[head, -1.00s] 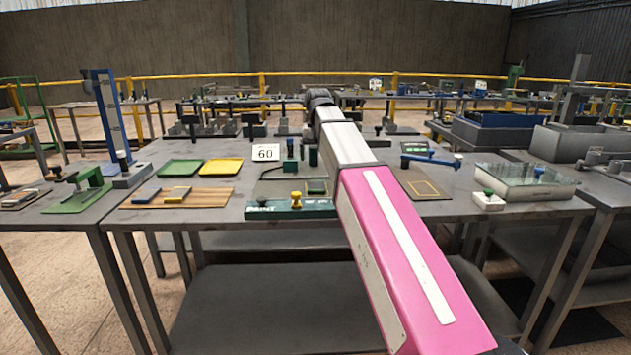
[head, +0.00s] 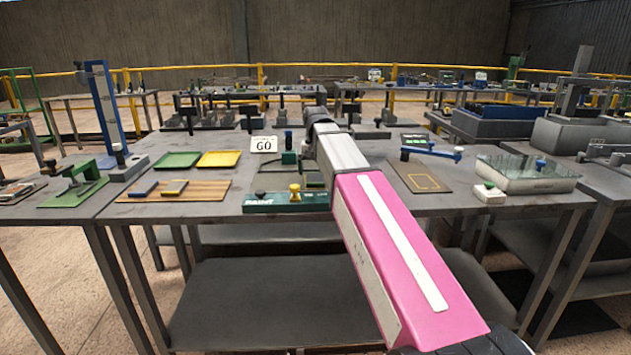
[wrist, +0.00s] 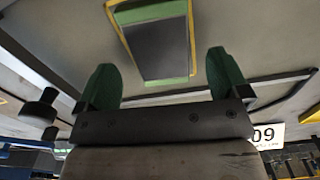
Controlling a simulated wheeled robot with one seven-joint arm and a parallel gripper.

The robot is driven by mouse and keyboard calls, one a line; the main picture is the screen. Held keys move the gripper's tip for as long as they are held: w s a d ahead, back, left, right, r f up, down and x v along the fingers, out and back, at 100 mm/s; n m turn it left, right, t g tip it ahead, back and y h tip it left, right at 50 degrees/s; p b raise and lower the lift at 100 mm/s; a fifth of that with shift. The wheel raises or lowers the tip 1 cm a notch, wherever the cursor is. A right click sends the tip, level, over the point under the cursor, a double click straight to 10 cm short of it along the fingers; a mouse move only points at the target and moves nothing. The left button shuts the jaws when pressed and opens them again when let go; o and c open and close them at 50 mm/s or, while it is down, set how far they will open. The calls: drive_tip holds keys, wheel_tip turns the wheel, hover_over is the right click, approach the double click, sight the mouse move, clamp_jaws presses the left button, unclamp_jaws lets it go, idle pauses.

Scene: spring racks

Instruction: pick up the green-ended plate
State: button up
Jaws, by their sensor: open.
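The green-ended plate (wrist: 158,46) shows in the wrist view as a dark plate with a green strip at each end. It lies on a flat surface beyond my fingertips, with yellow lines around part of it. My gripper (wrist: 161,63) is open, its two green fingers spread, with nothing between them. The fingers are apart from the plate. In the head view my pink and white arm reaches over the table and partly covers the mat area where the plate seems to lie; the gripper itself is not clear there.
A white number sign (head: 263,145) and a teal paint strip (head: 286,202) with a yellow knob are left of my arm. Green (head: 178,160) and yellow (head: 219,159) trays lie farther left. A blue lever (head: 430,152) and a glass-topped box (head: 527,174) are to the right.

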wheel_tip(320, 180, down, 2)
drive_tip(key=shift+f, duration=0.25)
drive_tip(key=c, duration=1.5)
drive_tip(key=shift+r, duration=0.1)
